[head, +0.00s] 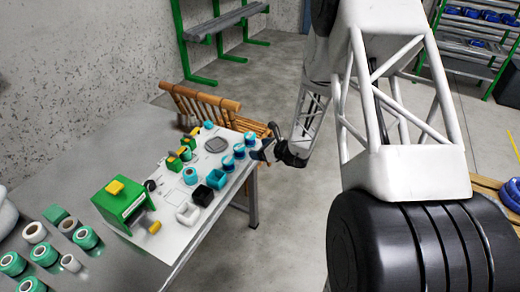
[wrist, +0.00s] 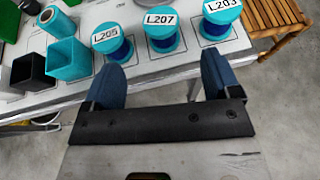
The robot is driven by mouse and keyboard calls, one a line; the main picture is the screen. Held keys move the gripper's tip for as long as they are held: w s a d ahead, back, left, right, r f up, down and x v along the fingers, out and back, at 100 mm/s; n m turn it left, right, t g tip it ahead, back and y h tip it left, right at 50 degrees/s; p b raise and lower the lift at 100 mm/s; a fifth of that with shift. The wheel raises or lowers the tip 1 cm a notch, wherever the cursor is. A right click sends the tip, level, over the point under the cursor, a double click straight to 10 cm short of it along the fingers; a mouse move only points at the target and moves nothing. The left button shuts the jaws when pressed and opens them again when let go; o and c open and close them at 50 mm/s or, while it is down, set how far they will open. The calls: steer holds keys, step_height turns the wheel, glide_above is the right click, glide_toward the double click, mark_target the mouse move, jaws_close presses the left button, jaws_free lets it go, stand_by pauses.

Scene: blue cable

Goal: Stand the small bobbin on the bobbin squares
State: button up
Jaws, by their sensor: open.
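Three teal-flanged bobbins with blue windings stand in a row near the mat's edge. In the wrist view they carry the labels L205 (wrist: 108,40), L207 (wrist: 163,30) and L203 (wrist: 221,16); in the head view one is the near bobbin (head: 226,163). My gripper (wrist: 160,82) is open and empty, just off the table edge, facing the L207 bobbin.
A teal bin (wrist: 68,60), a black bin (wrist: 27,72) and a white bin (head: 188,213) stand left of the row. A green machine (head: 124,203) and several green-and-white spools (head: 86,237) are farther left. A wooden chair (wrist: 277,22) is close at the right.

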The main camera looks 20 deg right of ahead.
steer(key=s+a+r+n+g, duration=0.3)
steer(key=s+a+r+n, duration=0.15)
steer(key=r, duration=0.25)
steer(key=s+a+r+n+g+y, duration=0.1)
steer(key=s+a+r+n+g, duration=0.1)
steer(key=s+a+r+n, duration=0.35)
steer(key=s+a+r+n+g, duration=0.25)
steer(key=s+r+n, duration=0.3)
steer(key=r, duration=0.35)
steer(key=s+d+r+n+h, duration=0.1)
steer(key=s+r+n+h, duration=0.2)
steer(key=s, duration=0.6)
steer(key=s+d+r+n+h, duration=0.1)
steer(key=s+r+n+h, duration=0.2)
steer(key=s, duration=0.6)
steer(key=s+d+r+n+h, duration=0.2)
steer(key=s+r+n, duration=0.4)
steer(key=s, duration=0.3)
steer(key=shift+n+g+h, duration=0.35)
steer(key=shift+n+h, duration=0.1)
steer(key=shift+h, duration=0.15)
